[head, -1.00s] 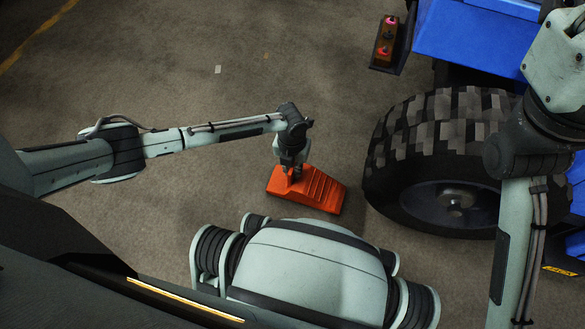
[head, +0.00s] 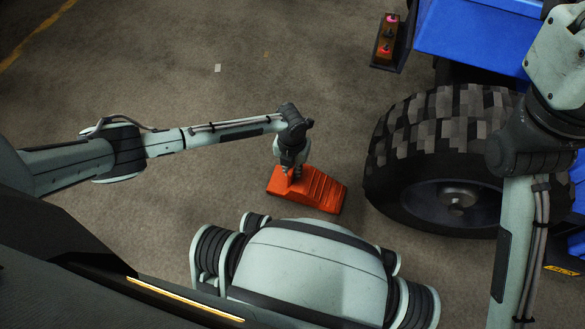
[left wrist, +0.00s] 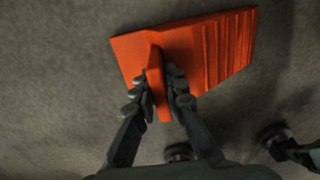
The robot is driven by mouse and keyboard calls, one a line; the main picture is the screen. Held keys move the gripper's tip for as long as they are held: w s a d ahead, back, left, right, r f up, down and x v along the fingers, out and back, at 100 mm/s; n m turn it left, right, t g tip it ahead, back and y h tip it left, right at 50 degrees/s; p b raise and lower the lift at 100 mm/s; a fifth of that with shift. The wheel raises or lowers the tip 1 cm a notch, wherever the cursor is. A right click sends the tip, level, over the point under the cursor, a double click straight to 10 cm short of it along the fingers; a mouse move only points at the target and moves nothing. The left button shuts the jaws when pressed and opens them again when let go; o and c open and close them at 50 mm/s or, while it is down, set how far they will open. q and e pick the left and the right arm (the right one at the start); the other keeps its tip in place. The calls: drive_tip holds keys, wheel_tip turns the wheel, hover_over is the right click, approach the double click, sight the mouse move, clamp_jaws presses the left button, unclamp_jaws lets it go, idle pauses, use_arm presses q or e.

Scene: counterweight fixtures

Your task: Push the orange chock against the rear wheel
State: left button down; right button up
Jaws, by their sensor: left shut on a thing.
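The orange chock (head: 321,190) lies on the floor in the head view, its ribbed slope toward the wheel. The rear wheel (head: 440,155), a black chunky tyre with a grey hub, stands to its right. A narrow strip of floor shows between chock and tyre. My left gripper (head: 294,174) is over the chock's left end. In the left wrist view the left gripper (left wrist: 160,88) is shut on the raised grip of the chock (left wrist: 205,52), one finger on each side. My right gripper is not in view; only part of that arm shows at the right.
The blue vehicle body (head: 475,35) is above the wheel. A small box with red knobs (head: 387,42) sticks out at its corner. The concrete floor (head: 240,90) behind the chock is clear, apart from a small white patch (head: 218,69).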

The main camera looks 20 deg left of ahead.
use_arm(q)
drive_tip(key=c, duration=1.5)
unclamp_jaws()
